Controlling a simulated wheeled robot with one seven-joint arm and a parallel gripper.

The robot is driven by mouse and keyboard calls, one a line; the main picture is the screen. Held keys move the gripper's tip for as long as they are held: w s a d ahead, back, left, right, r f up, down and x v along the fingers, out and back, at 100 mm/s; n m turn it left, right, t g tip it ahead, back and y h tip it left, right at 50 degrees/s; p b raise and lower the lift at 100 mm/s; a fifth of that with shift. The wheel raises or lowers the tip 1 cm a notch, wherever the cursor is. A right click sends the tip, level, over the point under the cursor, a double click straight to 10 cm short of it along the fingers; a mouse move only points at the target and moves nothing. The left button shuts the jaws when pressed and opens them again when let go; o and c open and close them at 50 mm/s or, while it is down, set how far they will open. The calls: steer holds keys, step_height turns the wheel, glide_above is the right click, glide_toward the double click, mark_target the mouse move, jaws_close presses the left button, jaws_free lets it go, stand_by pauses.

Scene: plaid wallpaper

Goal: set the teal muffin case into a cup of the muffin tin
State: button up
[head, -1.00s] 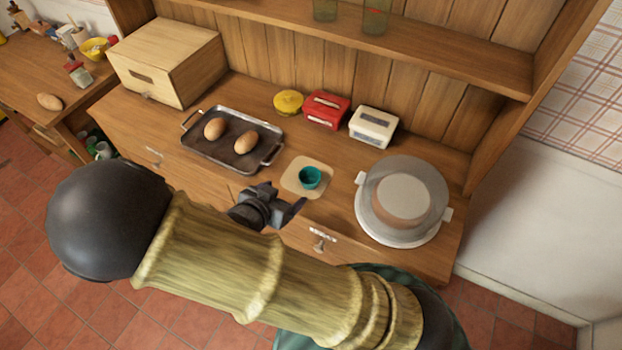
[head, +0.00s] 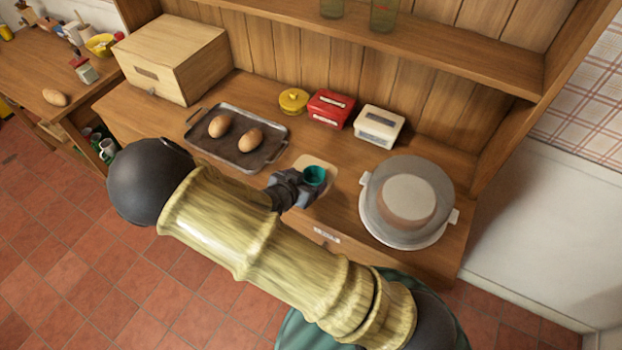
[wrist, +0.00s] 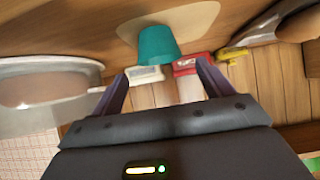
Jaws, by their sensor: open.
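The teal muffin case (head: 314,176) sits on a pale square board (head: 331,184) at the counter's front. In the wrist view the teal case (wrist: 158,46) is just beyond my fingertips, roughly midway between them. My gripper (head: 304,194) is open and empty, low beside the case on its front-left side; it also shows in the wrist view (wrist: 160,76). I cannot tell whether a finger touches the case. My gripper hides part of the board. I cannot make out a muffin tin with cups in either view.
A dark tray (head: 197,150) with two brown rolls stands left of the case. A domed cake dish (head: 378,229) stands to the right. A white box (head: 379,127), a red box (head: 330,109) and a yellow pot (head: 293,101) stand behind. A wooden bread box (head: 170,60) is at the far left.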

mark_target(318, 171)
steer(key=shift+w+d+f, duration=0.3)
steer(key=shift+w+f, duration=0.05)
steer(key=shift+w, duration=0.05)
steer(key=shift+p+x, duration=0.65)
steer(key=shift+x, duration=1.95)
steer(key=shift+a, duration=0.1)
steer(key=c, duration=1.1)
steer(key=shift+r, duration=0.15)
step_height(318, 171, up, 10)
steer(key=shift+f, duration=0.15)
